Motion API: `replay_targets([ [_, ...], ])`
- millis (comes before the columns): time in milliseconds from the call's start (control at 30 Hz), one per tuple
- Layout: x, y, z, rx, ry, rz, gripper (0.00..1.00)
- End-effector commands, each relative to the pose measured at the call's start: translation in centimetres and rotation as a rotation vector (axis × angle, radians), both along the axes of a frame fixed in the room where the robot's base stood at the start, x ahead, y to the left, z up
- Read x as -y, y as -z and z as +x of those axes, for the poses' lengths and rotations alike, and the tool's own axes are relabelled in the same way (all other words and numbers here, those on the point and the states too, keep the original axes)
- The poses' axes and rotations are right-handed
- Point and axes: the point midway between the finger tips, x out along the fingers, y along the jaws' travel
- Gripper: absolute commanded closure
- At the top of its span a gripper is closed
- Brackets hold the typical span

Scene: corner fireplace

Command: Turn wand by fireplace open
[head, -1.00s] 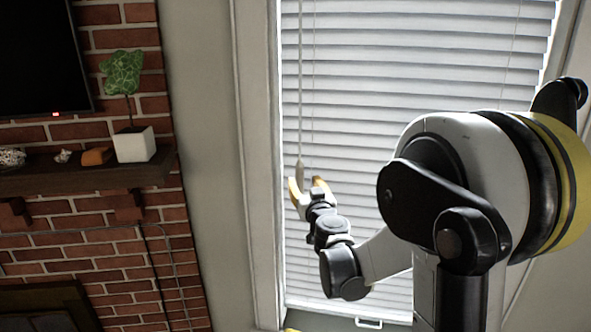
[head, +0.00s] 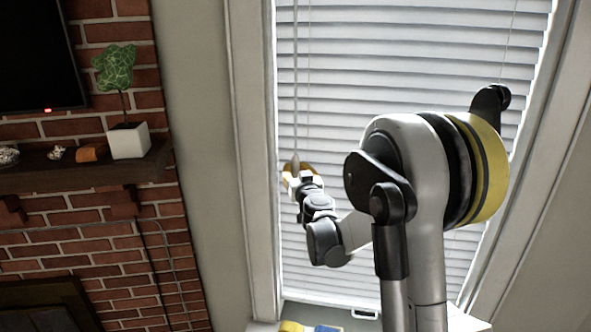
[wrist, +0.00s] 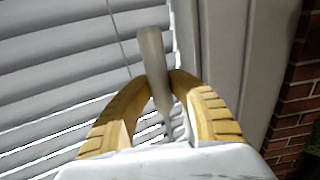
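The wand (head: 295,90) is a thin pale rod hanging along the left side of the white window blind (head: 400,70). Its thicker lower end is at my gripper (head: 298,172). In the wrist view the grey wand (wrist: 152,55) passes between the yellow fingertips of my gripper (wrist: 160,80). Both tips appear to press against its sides, so the gripper looks shut on it. The blind's slats (wrist: 60,60) lie overlapping and tilted, with thin bright gaps lower down. The wand's bottom tip shows between the fingers.
A brick fireplace wall (head: 110,255) stands to the left, with a wooden mantel (head: 70,178) bearing a potted plant (head: 128,140) and small ornaments. The window frame (head: 258,200) is close to the left of my gripper. A thin cord (head: 308,60) hangs beside the wand.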

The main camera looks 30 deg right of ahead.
Motion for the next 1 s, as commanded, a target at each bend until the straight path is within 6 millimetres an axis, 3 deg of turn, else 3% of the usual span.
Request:
replay_targets([
  [1000,-0.12,0.25,-0.03,-0.001,0.155,0.000,1.00],
])
